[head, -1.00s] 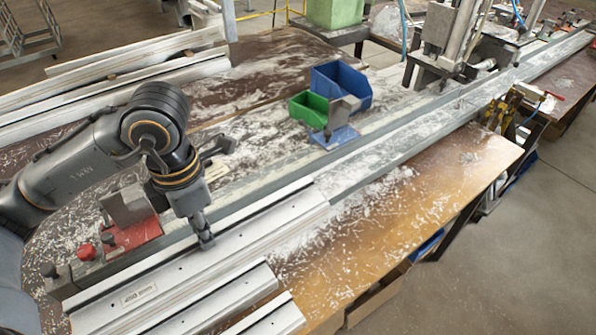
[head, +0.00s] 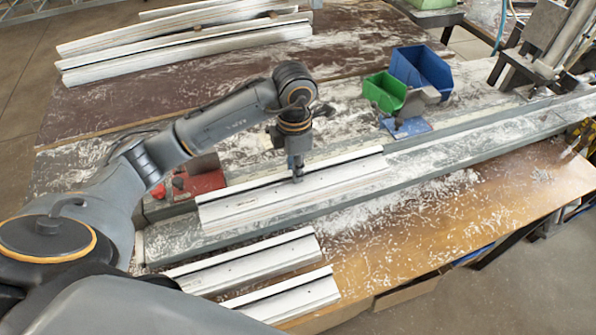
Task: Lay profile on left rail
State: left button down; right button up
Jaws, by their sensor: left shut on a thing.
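My left gripper (head: 298,175) points down and is shut on a pale, dust-covered profile (head: 250,204) near the middle of its length. The profile lies lengthwise over the long grey rail (head: 455,165), at the rail's left part. I cannot tell whether its underside touches the rail. A strip of bare rail shows along its front side. My right gripper is not in view.
More profiles lie in front of the rail (head: 250,264) and at the back left (head: 180,45). A red clamp block (head: 203,182) stands behind the held profile's left end. Green (head: 384,92) and blue (head: 422,68) bins stand behind the rail.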

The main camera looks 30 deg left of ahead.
pick_arm(q)
jog(key=shift+w+f, duration=0.6)
jog(key=shift+w, duration=0.1)
jog(key=shift+f+p, duration=1.15)
jog(key=shift+f, duration=0.35)
jog(key=shift+f, duration=0.1)
jog(key=c, duration=1.7)
grip_release()
jog(key=shift+f, duration=0.15)
jog(key=o, duration=0.4)
jog(key=shift+o, duration=0.2)
jog(key=shift+s, duration=0.1)
